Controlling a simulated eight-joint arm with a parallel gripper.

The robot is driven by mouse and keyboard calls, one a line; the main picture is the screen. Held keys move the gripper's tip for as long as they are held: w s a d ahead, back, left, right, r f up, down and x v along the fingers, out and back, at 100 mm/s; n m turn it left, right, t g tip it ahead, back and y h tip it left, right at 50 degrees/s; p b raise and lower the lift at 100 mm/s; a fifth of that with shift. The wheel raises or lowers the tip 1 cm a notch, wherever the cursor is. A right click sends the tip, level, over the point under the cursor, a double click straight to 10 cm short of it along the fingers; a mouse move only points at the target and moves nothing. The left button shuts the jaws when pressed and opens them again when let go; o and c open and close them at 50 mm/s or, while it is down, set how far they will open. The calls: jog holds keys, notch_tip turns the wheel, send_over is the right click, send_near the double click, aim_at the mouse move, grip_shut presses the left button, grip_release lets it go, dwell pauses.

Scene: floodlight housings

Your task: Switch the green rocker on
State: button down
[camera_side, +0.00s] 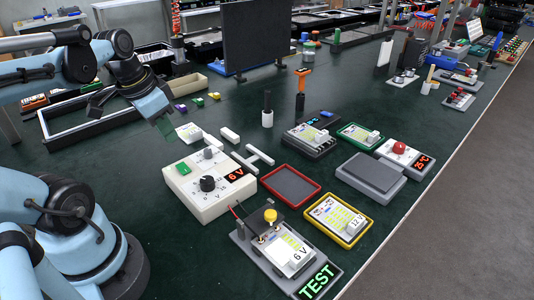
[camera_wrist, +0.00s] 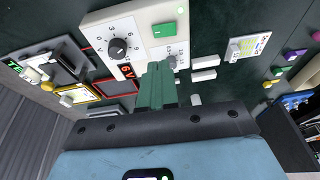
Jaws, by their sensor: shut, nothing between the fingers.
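The green rocker (camera_side: 184,168) sits on the top face of a white power supply box (camera_side: 207,202), near its far left corner. The box also has a black dial, a grey round knob and a red "6 V" display. In the wrist view the green rocker (camera_wrist: 164,30) lies beyond my fingertips, near the box's (camera_wrist: 140,25) edge. I cannot tell which way the rocker is tilted. My gripper (camera_side: 164,126) hangs above and behind the box in the side view, apart from the rocker. Its green fingers (camera_wrist: 157,72) are shut and empty.
White bars (camera_side: 250,158) lie right of the box. A red-rimmed tray (camera_side: 291,186), a yellow-rimmed tray (camera_side: 337,219) and a TEST stand (camera_side: 284,258) are nearer the front. A dark upright panel (camera_side: 255,37) stands behind. Green table (camera_side: 225,108) behind the box is partly clear.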

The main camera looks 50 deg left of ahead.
jog(key=shift+d+v, duration=0.2)
jog(key=shift+v, duration=1.05)
jog(key=shift+d+v, duration=0.15)
jog(key=shift+v, duration=1.05)
